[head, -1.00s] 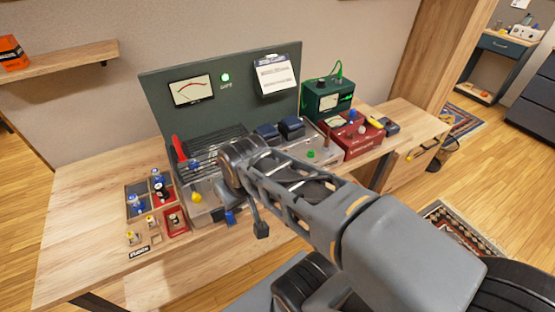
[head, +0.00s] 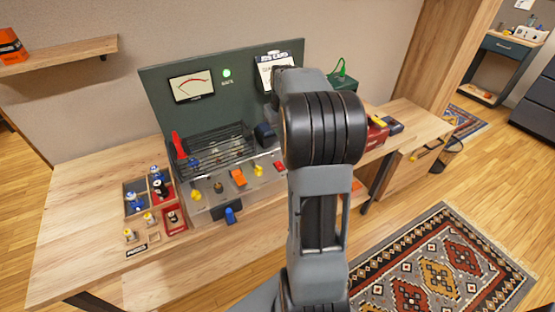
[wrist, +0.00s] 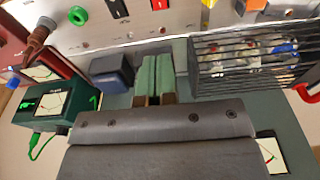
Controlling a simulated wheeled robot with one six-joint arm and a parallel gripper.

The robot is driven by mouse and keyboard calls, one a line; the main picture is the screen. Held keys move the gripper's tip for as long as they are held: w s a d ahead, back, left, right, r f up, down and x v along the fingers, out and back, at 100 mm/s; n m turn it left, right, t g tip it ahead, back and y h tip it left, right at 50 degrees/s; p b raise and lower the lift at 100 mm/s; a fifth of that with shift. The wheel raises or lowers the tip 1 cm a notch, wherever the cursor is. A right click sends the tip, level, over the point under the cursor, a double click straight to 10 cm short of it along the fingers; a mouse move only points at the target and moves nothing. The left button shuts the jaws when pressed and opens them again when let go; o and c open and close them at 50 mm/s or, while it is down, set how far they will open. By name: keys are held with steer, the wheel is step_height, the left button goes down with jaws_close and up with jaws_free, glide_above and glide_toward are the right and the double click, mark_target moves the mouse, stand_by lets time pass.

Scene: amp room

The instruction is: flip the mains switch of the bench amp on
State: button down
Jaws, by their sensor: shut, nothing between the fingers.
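The bench amp has a dark green back panel (head: 155,98), a wire tube cage (head: 222,147) and a pale front strip with coloured controls. Its controls include an orange one (head: 238,177) and a red one (head: 279,166). A red lever-like part (head: 178,146) stands left of the cage. I cannot tell which part is the mains switch or its position. In the wrist view, my gripper (wrist: 155,60) is shut and empty, above the amp between the dark blue block (wrist: 112,72) and the cage (wrist: 248,62). My arm hides the gripper in the head view.
A green lamp (head: 227,73) glows beside the meter (head: 192,87). A green box with a green cable (wrist: 45,105) stands beside the amp. A divided tray of small parts (head: 134,187) is at the left.

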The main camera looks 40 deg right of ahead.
mark_target(277, 162)
stand_by(0.3)
steer(key=f, duration=0.4)
steer(key=w+f, duration=0.1)
steer(key=f, duration=0.9)
steer(key=shift+w+d, duration=0.1)
steer(key=shift+w, duration=0.25)
